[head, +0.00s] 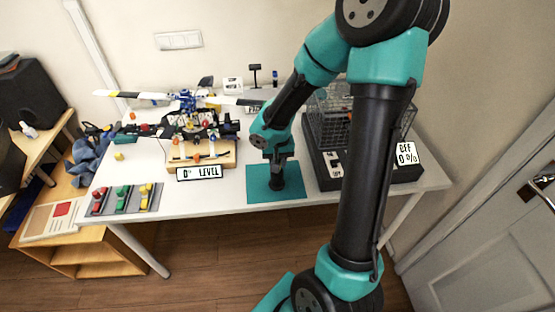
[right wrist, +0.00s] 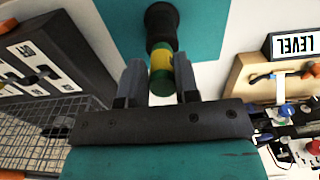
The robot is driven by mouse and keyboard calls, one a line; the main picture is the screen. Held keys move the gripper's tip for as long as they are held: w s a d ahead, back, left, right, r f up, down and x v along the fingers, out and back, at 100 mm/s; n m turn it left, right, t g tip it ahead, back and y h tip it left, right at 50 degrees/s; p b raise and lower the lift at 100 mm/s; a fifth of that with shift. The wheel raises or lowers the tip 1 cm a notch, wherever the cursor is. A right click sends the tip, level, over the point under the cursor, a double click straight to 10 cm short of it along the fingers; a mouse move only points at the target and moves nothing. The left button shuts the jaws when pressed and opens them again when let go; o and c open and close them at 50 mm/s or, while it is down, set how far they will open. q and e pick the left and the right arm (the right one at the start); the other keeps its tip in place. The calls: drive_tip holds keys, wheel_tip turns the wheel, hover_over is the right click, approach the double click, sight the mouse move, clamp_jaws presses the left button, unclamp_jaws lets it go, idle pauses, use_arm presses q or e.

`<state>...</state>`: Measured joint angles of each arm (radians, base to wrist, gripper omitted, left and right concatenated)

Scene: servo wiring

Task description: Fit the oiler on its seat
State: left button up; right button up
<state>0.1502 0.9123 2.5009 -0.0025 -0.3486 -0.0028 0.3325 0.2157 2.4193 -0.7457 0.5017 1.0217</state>
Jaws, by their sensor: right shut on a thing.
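My right gripper (head: 278,158) is low over the teal mat (head: 256,183) at the table's front, pointing down. In the right wrist view the right gripper (right wrist: 159,70) has its fingers on either side of a short yellow and green cylinder (right wrist: 161,75), shut on it. A round black piece (right wrist: 160,22) lies just beyond the cylinder, over the mat; I cannot tell whether they are one part. In the head view a dark upright piece (head: 278,180) shows below the gripper on the mat. Which piece is the oiler and which its seat is unclear. My left gripper is not in view.
A wooden stand (head: 215,157) with a LEVEL display (head: 199,173) stands left of the mat. A black base with a wire cage (head: 325,115) stands to the right. Red, green and yellow pieces sit on a grey strip (head: 130,208) at the front left. A model helicopter (head: 187,100) stands behind.

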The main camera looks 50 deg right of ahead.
drive_tip(key=shift+f, duration=0.2)
drive_tip(key=o, duration=1)
wheel_tip(320, 180, up, 17)
drive_tip(key=shift+r, duration=0.2)
drive_tip(key=shift+a, duration=0.1)
idle(0.5)
